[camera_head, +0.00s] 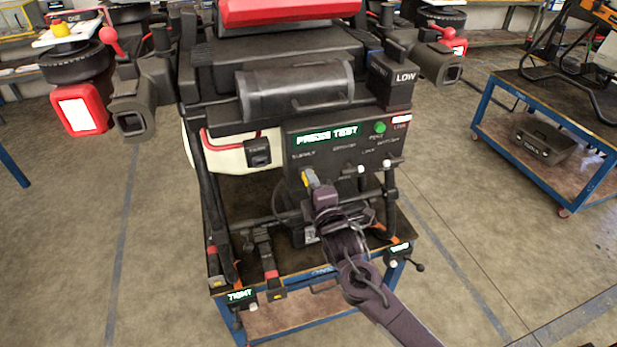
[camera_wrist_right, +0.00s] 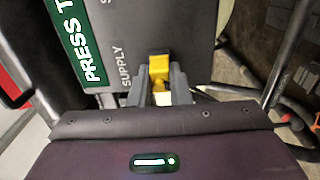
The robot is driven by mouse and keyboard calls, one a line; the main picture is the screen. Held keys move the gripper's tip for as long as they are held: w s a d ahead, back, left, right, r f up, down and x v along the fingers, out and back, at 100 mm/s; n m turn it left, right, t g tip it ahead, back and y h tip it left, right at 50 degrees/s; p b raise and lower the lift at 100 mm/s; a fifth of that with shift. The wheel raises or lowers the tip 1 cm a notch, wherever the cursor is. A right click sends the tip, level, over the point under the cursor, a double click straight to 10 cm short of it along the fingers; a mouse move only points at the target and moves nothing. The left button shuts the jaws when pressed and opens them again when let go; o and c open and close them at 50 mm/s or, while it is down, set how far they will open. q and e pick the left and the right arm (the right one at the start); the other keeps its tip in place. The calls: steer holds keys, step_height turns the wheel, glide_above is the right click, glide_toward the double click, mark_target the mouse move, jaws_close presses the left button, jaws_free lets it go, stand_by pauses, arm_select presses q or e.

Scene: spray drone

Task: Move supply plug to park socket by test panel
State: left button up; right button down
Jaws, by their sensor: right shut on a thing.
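The yellow supply plug (camera_head: 308,177) is at the lower left of the dark test panel (camera_head: 322,160), below the SUPPLY label. My right gripper (camera_head: 314,186) is shut on the plug. In the right wrist view the yellow plug (camera_wrist_right: 159,68) shows between the two grey fingers, close to the panel face beside the word SUPPLY. I cannot tell whether the plug is seated or just clear of the panel. The panel screen (camera_head: 327,135) reads PRESS TEST. I cannot make out the park socket; small labels near the panel's lower edge are too blurred. My left gripper is not in view.
The drone stands on a blue-framed cart (camera_head: 300,285) with a small display reading TIGHT (camera_head: 241,296). White-tipped levers (camera_head: 361,169) stick out right of the plug. A black box marked LOW (camera_head: 393,75) sits above the panel. Another cart (camera_head: 560,180) stands at right.

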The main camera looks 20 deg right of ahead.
steer(key=shift+s, duration=0.15)
steer(key=s+p, duration=0.3)
steer(key=s, duration=0.2)
steer(key=shift+s+d, duration=0.1)
steer(key=shift+s, duration=0.25)
stand_by(0.8)
